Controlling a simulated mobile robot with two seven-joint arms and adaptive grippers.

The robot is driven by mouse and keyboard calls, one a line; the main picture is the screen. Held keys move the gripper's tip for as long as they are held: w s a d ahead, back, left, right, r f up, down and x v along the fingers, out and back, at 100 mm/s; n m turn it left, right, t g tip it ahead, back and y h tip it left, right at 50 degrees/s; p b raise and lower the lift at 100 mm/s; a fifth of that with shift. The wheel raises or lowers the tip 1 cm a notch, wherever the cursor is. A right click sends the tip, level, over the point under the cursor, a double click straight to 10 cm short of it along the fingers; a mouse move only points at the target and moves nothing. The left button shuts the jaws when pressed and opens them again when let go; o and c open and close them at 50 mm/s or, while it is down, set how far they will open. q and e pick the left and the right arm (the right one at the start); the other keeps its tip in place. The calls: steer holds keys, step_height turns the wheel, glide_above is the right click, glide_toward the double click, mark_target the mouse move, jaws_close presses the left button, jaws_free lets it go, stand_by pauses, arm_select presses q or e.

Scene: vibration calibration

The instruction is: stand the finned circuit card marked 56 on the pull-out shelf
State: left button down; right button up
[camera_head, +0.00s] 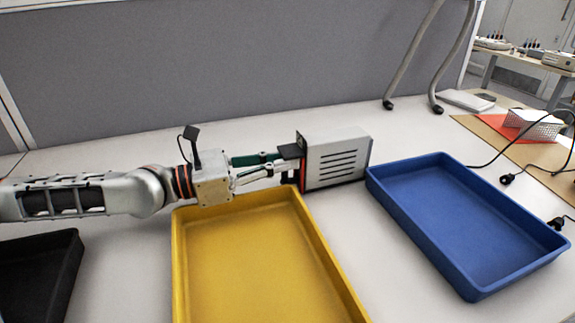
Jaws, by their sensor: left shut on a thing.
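My left gripper (284,161) reaches in from the left over the back edge of the yellow tray. Its fingers are shut on a small dark piece (289,151) at the left end of a grey slotted box (338,157). The box stands on the table between the yellow and blue trays, towards the back. I cannot tell whether the dark piece is part of the box or a separate thing. The fingers partly hide the box's left end. No mark 56 is readable, and I cannot pick out the finned card or the pull-out shelf. My right gripper is not in view.
A yellow tray (182,262) lies in front of the gripper, and a blue tray (508,196) at the right. Both look empty. A black tray (68,262) is at the lower left. A grey partition (230,70) stands behind. Black cables (508,179) lie at the right.

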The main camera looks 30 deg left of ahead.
arm_select(q)
steer(key=shift+r, duration=0.25)
steer(key=shift+f, duration=0.4)
steer(key=c, duration=2.1)
jaws_free()
steer(key=shift+r, duration=0.1)
